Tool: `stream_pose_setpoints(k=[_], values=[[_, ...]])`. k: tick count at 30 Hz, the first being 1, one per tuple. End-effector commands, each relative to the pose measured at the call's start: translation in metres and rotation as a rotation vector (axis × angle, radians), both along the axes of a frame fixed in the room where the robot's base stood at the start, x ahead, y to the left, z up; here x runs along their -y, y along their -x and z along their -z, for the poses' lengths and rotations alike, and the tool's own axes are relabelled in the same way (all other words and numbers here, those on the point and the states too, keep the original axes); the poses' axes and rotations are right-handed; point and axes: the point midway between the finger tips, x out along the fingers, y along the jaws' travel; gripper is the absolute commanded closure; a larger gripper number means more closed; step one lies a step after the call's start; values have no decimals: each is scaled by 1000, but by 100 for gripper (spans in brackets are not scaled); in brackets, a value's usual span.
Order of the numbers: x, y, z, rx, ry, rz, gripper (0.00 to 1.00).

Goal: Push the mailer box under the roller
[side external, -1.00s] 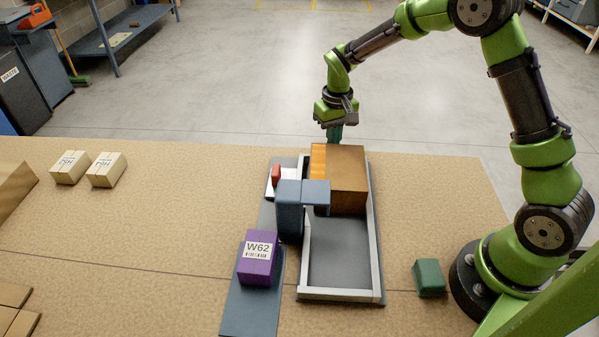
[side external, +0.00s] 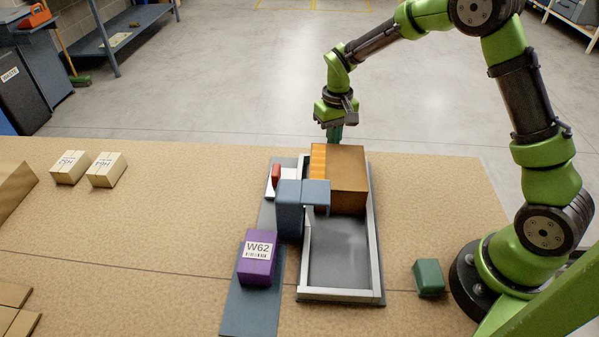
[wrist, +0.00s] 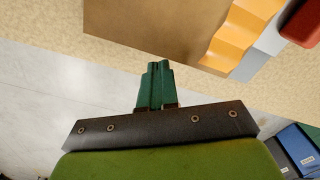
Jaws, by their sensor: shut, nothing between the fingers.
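The mailer box (side external: 347,180) is a brown carton with an orange strip along its left side, lying at the far end of the grey railed track. In the wrist view the box (wrist: 150,30) fills the top, with the wavy orange strip (wrist: 240,35) at its right. A blue-grey post with an overhanging arm (side external: 302,192) reaches over the track from the left, at the box's near left corner. It may carry the roller; no separate roller shows. My gripper (side external: 335,135) is shut and empty behind the box's far edge. I cannot tell whether the green fingertips (wrist: 157,68) touch it.
A purple W62 box (side external: 257,260) stands on the grey strip left of the track. A red block (side external: 276,176) sits beside the post. A green block (side external: 429,278) is right of the track. The track's near floor (side external: 340,255) is clear. Two cream boxes (side external: 88,168) stand far left.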

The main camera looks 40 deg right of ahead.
Motion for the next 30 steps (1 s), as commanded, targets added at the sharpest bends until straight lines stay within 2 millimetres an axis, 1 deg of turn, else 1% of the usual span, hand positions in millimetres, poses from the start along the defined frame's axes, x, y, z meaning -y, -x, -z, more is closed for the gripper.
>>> stream_pose_setpoints(k=[8, 30], values=[[0, 0, 3, -1, 0, 0, 100], [0, 0, 29, -1, 0, 0, 100]])
